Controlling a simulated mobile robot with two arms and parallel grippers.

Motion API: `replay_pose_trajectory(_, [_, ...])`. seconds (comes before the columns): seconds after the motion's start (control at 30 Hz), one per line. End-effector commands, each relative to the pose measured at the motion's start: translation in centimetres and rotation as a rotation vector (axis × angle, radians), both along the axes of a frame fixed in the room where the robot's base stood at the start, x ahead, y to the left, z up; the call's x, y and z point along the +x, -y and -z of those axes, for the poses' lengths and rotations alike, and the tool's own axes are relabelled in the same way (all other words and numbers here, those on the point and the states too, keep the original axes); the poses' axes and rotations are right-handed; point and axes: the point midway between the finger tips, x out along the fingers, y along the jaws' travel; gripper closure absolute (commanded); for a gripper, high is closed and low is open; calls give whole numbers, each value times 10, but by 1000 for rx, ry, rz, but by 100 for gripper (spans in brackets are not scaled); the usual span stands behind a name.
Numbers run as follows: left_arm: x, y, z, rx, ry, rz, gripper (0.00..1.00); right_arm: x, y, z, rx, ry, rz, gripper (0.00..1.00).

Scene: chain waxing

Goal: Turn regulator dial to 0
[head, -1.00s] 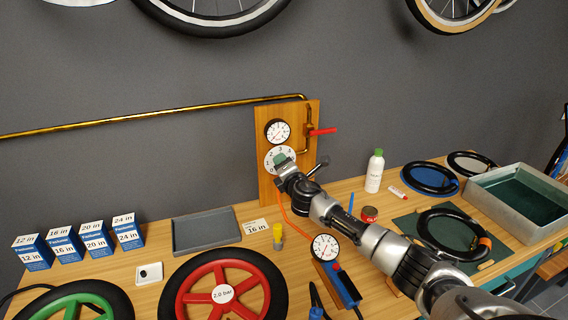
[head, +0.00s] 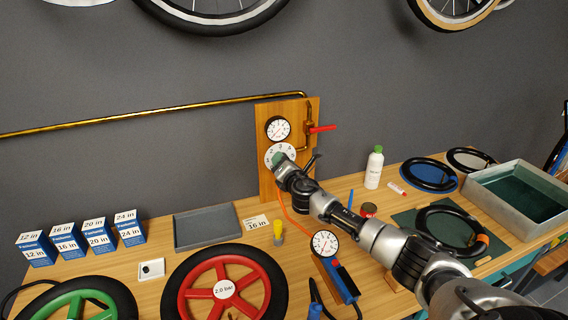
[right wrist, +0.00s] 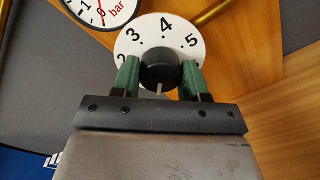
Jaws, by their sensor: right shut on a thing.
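The regulator dial is a white numbered disc (right wrist: 175,30) with a black knob (right wrist: 160,67) at its middle. In the right wrist view 2, 3, 4 and 5 show on the disc; its lower part is hidden. In the head view the disc (head: 272,151) is on a wooden board, partly behind my right gripper. My right gripper (right wrist: 160,78) is shut on the black knob, one green finger on each side. A pressure gauge (head: 278,129) sits above the dial; it also shows in the right wrist view (right wrist: 90,8). My left gripper is not in view.
A red valve lever (head: 322,129) and a brass pipe (head: 200,112) are by the board (head: 266,185). On the bench are a handheld gauge (head: 324,243), a grey tray (head: 207,227), a red wheel (head: 224,290), a white bottle (head: 374,168) and tyre boxes (head: 67,240).

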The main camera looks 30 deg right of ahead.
Motion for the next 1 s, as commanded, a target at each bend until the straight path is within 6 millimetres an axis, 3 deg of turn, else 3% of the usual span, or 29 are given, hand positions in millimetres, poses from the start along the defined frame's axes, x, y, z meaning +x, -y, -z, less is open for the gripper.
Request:
replay_pose_trajectory(0.1, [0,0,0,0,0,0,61,0,0,2,-3,-4,0,80])
replay_pose_trajectory(0.13, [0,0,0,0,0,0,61,0,0,2,-3,-4,0,55])
replay_pose_trajectory(0.3, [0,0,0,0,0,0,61,0,0,1,-2,-2,0,31])
replay_pose_trajectory(0.67, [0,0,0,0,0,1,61,-5,-1,0,-1,0,-1,31])
replay_pose_trajectory(1.0, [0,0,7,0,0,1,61,-56,-15,2,-3,-4,-4,31])
